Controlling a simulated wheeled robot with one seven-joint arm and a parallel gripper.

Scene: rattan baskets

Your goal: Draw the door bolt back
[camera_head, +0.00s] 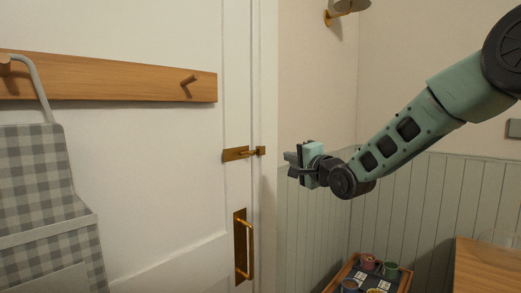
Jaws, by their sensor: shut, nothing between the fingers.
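The brass door bolt (238,154) is mounted on the white door (170,165) near its right edge. Its bar reaches right toward a small brass keeper (260,151) on the frame. Whether the bar's tip sits inside the keeper is too small to tell. My gripper (289,157) is to the right of the bolt in the picture, pointing left. It appears apart from the bolt, shut and empty.
A brass pull handle (250,247) is on the door below the bolt. A wooden peg rail (130,79) holds a checked apron (38,190) at left. A tray of small pots (368,277) and a wooden table (487,270) stand at lower right. A wall lamp (340,10) is above.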

